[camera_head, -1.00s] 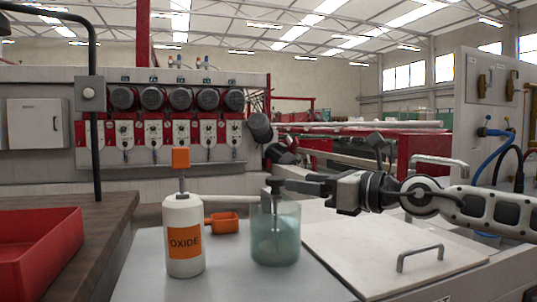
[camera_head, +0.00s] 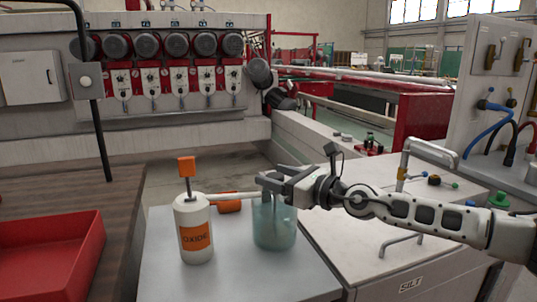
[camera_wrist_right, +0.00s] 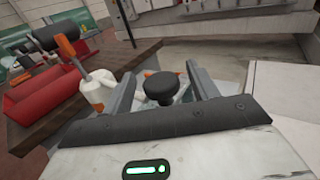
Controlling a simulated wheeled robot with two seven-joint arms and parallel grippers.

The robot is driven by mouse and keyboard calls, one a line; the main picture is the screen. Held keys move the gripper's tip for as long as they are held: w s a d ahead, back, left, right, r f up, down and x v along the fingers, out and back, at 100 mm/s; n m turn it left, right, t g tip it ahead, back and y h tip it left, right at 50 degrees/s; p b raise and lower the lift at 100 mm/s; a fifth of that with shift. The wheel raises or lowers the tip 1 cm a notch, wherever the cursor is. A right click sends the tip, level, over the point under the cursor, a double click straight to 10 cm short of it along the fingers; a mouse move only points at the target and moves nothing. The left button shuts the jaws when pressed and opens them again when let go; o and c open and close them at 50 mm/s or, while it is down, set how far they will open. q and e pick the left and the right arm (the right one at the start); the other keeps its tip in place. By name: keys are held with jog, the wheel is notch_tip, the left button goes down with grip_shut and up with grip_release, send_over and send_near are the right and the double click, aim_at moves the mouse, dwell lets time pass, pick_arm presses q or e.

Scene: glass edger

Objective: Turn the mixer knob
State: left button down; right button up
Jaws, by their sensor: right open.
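The mixer knob (camera_wrist_right: 159,88) is a dark round knob. In the right wrist view it sits between the two fingers of my right gripper (camera_wrist_right: 158,85), which is open with a gap on each side of the knob. In the head view my right gripper (camera_head: 272,184) is at the top of the teal mixing jar (camera_head: 274,226), and its fingers hide the knob there. The jar stands upright on the pale tabletop. My left gripper is not seen.
A white bottle labelled OXIDE (camera_head: 194,238) with an orange top stands just left of the jar. An orange scoop (camera_head: 229,207) lies behind them. A red tray (camera_head: 45,262) is on the wooden bench at left. A lid with a handle (camera_head: 400,246) is at right.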

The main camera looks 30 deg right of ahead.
jog(key=shift+r+p+x, duration=0.2)
jog(key=shift+p+x, duration=0.2)
jog(key=shift+x, duration=0.5)
jog(key=shift+w+a+f, duration=0.15)
jog(key=shift+w+f, duration=0.05)
jog(key=shift+w, duration=0.1)
jog(key=c, duration=1)
jog(key=shift+r+p, duration=0.15)
jog(key=shift+p, duration=0.15)
